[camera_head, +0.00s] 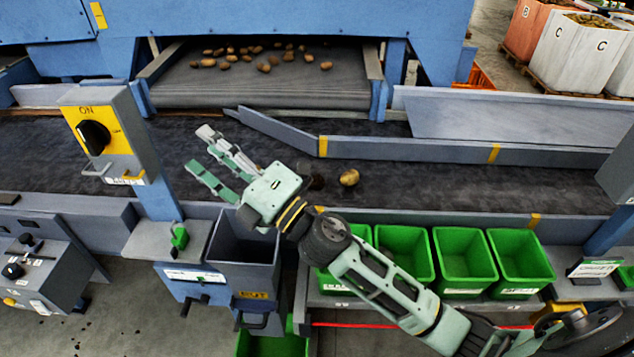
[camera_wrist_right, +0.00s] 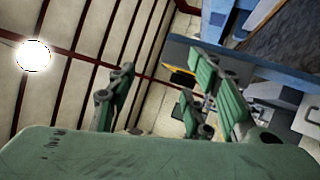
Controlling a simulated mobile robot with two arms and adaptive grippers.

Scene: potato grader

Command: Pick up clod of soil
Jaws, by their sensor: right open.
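My right gripper (camera_head: 203,150) reaches in from the lower right in the head view and is over the dark belt (camera_head: 420,184). Its fingers are spread apart and point to the upper left, with nothing between them. It also shows open and empty in the right wrist view (camera_wrist_right: 165,85). A dark brown lump (camera_head: 317,182), which looks like the clod of soil, lies on the belt just right of the gripper's palm, partly in shadow. A yellowish potato (camera_head: 349,177) lies to the right of the lump. My left gripper is not in view.
Several potatoes (camera_head: 264,67) lie on the upper conveyor (camera_head: 270,90) at the back. A slanted guide rail (camera_head: 400,149) crosses the belt. An ON switch box (camera_head: 106,130) stands at left. A grey chute bin (camera_head: 243,250) and several green bins (camera_head: 464,262) line the front.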

